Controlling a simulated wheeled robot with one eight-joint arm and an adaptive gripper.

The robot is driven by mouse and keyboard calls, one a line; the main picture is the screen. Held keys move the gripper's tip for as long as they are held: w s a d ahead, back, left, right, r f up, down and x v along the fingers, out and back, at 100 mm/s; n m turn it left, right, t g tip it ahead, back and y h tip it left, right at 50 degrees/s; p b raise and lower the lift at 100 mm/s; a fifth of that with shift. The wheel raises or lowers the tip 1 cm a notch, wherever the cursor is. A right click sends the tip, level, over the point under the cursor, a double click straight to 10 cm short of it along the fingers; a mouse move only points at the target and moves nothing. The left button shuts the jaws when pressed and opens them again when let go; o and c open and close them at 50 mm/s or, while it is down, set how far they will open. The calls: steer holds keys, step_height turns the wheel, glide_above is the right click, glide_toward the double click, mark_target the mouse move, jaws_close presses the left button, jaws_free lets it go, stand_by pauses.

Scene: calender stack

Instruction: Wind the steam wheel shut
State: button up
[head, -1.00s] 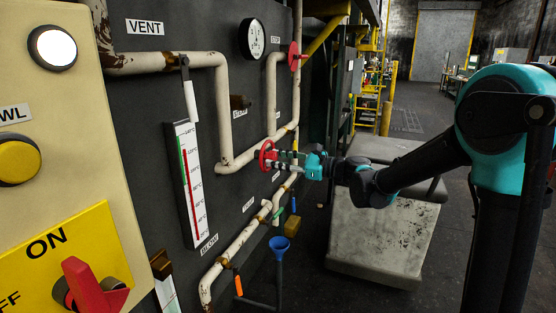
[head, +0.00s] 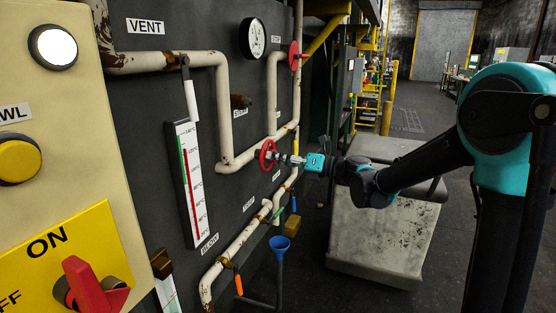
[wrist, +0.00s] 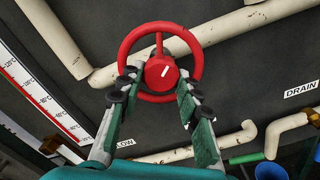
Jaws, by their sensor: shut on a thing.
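A red handwheel (head: 267,155) is mounted on a cream pipe on the dark panel. The fingers cover part of the lower rim.
A thermometer strip (head: 188,180) stands left of the wheel. A blue funnel (head: 279,243) and lower pipes are below. A pale block (head: 380,240) stands on the floor at right.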

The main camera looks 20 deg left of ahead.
steer(key=shift+s+m, duration=0.2)
steer(key=shift+m, duration=3.6)
steer(key=o, duration=1.2)
steer(key=shift+c, duration=0.2)
steer(key=shift+w+d, duration=0.1)
steer(key=s+d, duration=0.1)
steer(key=d, duration=1)
steer(key=shift+d, duration=0.4)
